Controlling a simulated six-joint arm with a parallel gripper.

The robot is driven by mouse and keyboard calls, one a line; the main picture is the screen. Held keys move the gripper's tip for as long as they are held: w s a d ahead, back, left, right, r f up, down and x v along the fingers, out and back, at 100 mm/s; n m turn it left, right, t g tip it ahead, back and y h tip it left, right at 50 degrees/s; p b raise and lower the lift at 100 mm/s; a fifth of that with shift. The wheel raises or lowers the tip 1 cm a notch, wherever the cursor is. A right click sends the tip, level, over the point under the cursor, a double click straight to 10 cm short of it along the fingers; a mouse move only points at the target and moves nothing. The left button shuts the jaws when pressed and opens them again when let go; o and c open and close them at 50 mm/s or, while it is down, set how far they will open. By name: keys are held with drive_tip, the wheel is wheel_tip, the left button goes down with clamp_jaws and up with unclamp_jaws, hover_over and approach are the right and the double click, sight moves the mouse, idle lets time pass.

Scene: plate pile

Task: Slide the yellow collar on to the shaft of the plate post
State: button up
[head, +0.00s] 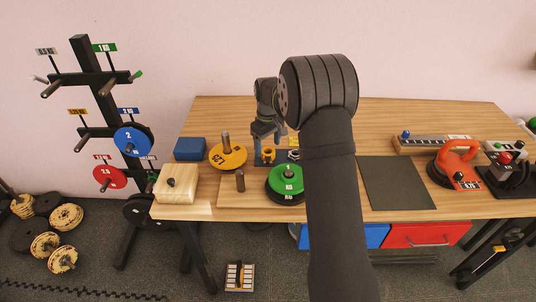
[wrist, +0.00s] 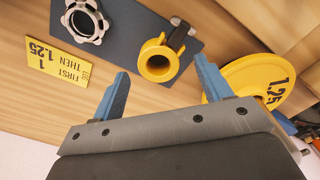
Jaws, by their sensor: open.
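The yellow collar (head: 269,155) sits on a dark blue-grey pad on the table; it also shows in the wrist view (wrist: 158,76), with a dark lever at its side. My gripper (head: 268,139) is open and empty above the collar. In the wrist view, its two blue fingers (wrist: 162,78) lie either side of the collar, apart from it. A short brown post (head: 240,180) stands bare on a wooden board, left of the green plate (head: 286,189). Another post (head: 226,142) rises through the yellow 1.25 plate (head: 236,160). I cannot tell which is the plate post.
A silver star-shaped collar (wrist: 83,20) lies on the same pad beside a yellow sign (wrist: 57,62). A blue block (head: 189,148) and pale wooden box (head: 176,183) stand left. A dark mat (head: 397,183) lies right, clear of objects. My forearm hides part of the table.

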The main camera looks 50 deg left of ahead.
sight(268, 149)
wheel_tip(268, 149, down, 3)
drive_tip(key=shift+w+f, duration=0.1)
drive_tip(key=c, duration=1)
drive_tip(key=shift+c, duration=0.5)
drive_tip(key=shift+r, duration=0.2)
